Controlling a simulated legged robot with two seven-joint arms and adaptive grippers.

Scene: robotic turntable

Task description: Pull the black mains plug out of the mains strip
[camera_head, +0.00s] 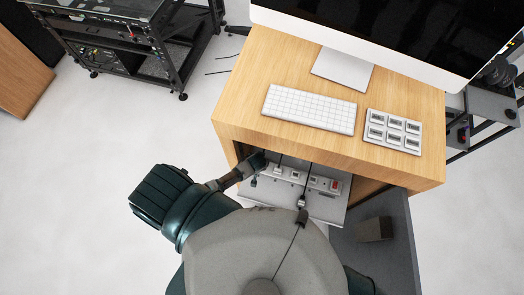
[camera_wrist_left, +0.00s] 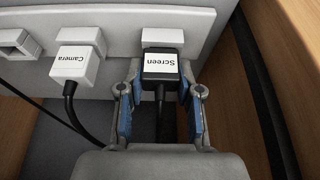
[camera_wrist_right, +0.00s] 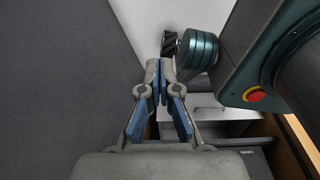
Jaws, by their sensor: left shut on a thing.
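The black mains plug (camera_wrist_left: 161,67), labelled "Screen", is at the right end of the white mains strip (camera_wrist_left: 120,18) in the left wrist view. It sits against its socket block (camera_wrist_left: 163,36), with its black cable running down between my fingers. My left gripper (camera_wrist_left: 158,82) is shut on the plug, one blue-padded finger on each side. In the head view, my left gripper (camera_head: 257,164) reaches under the desk top to the left end of the strip (camera_head: 314,184). My right gripper (camera_wrist_right: 161,85) is shut and empty, its fingertips together; it is hidden in the head view.
A white plug labelled "Camera" (camera_wrist_left: 74,65) sits beside the black one, with an empty socket (camera_wrist_left: 18,42) further left. The wooden desk (camera_head: 240,100) overhangs the strip. A wooden side wall (camera_wrist_left: 285,45) stands close to the right of the left gripper.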

